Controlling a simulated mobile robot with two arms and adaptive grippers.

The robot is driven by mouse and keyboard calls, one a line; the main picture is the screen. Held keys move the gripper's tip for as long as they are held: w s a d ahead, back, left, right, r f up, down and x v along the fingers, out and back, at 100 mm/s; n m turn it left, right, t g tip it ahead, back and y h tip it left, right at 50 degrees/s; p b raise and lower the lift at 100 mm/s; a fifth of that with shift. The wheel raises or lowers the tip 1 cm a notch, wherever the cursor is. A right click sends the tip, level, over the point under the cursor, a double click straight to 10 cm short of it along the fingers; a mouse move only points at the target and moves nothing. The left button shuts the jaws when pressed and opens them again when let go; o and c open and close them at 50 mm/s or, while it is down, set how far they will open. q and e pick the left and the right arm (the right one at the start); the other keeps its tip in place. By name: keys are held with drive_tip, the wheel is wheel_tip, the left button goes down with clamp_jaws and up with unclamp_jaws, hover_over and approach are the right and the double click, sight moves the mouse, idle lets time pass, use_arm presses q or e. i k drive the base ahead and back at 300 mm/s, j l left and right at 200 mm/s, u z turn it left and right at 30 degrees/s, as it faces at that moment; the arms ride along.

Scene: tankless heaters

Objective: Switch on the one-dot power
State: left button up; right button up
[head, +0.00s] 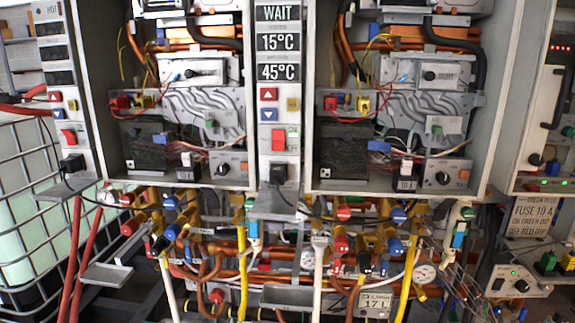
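Two open heater cabinets fill the middle of the head view. Between them a control column has a WAIT display (278,13), 15°C and 45°C displays, a red up button, a blue down button and a yellow button. Below these is a red rocker switch (279,139). The column on the left has a similar red rocker switch (68,137) below its red and blue arrow buttons. Dot marks are too small to make out, so I cannot tell which power switch is the one-dot one. The rockers' positions are unclear. Neither of my grippers is in view.
Grey shelves (275,206) jut out below the control columns. Pipes, coloured valves and hoses crowd the space under the cabinets. A white caged tank (25,190) stands at the left. At the right are another cabinet and a small control box (517,281).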

sight(71, 140)
drive_tip(key=u, duration=1.25)
